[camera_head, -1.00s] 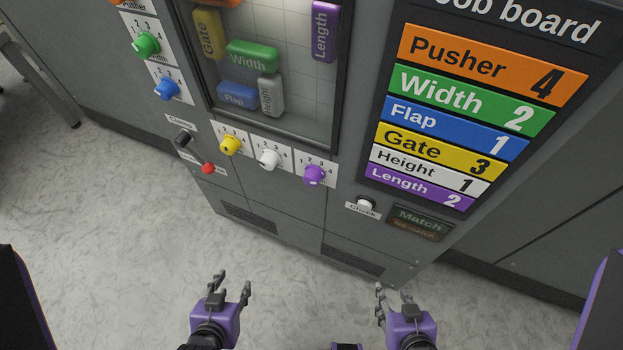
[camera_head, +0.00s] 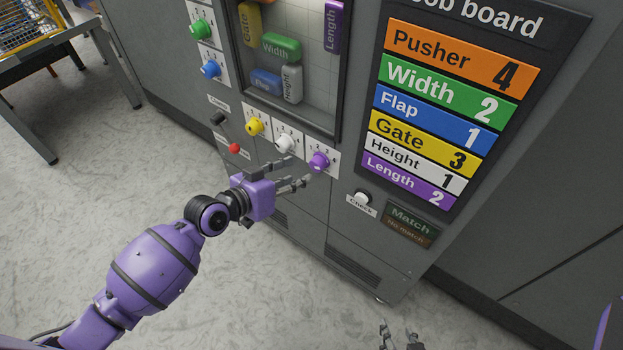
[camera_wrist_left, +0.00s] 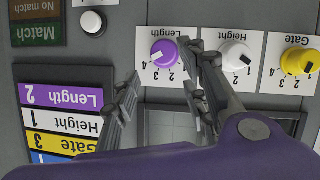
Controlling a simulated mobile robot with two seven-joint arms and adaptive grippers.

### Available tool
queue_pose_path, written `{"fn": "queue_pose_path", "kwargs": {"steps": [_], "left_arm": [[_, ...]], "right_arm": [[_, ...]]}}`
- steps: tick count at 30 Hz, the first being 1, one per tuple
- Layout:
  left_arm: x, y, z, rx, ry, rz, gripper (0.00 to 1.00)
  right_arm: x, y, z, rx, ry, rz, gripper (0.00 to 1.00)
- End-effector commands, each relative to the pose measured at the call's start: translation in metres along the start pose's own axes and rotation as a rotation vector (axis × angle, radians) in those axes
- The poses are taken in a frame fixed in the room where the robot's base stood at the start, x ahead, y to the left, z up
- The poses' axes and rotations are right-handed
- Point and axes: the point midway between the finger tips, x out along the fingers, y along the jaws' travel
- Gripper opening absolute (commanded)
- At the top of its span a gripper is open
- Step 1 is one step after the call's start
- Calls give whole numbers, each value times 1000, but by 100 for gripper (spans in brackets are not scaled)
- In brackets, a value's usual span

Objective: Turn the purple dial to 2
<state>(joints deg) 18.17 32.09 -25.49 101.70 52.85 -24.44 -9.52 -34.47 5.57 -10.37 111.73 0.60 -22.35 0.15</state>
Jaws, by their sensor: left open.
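The purple dial (camera_head: 319,162) is the rightmost of the lower row of dials on the grey machine front. In the left wrist view the dial (camera_wrist_left: 165,53) appears upside down on its white numbered plate. Its pale mark seems to lie toward the 4 side; the exact setting is hard to read. My left gripper (camera_head: 303,177) is open in front of the panel, just below and left of the dial. In the wrist view its fingertips (camera_wrist_left: 160,60) appear on either side of the dial; contact cannot be told. My right gripper (camera_head: 399,334) is low at the bottom edge, open and empty.
The white dial (camera_head: 285,143) and yellow dial (camera_head: 255,126) sit close to the left of the purple one. The white check button (camera_head: 362,197) is to its lower right. The job board (camera_head: 450,115) lists Length 2.

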Motion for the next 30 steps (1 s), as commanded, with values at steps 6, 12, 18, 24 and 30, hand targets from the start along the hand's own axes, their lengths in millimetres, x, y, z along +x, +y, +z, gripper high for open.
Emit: {"fn": "queue_pose_path", "kwargs": {"steps": [6,12,18,24,30], "left_arm": [[16,3,-1,-13,2,14,40],[49,4,-1,-13,2,14,40],[73,4,0,-12,1,13,40],[78,4,0,-11,0,13,40],[78,4,0,-11,1,13,35]], "right_arm": [[-2,-3,0,10,0,0,40],[1,-7,-10,18,18,-5,40],[4,-8,-14,16,24,-6,40],[3,-5,-12,9,20,-5,40],[0,-1,-5,0,9,-2,40]]}}
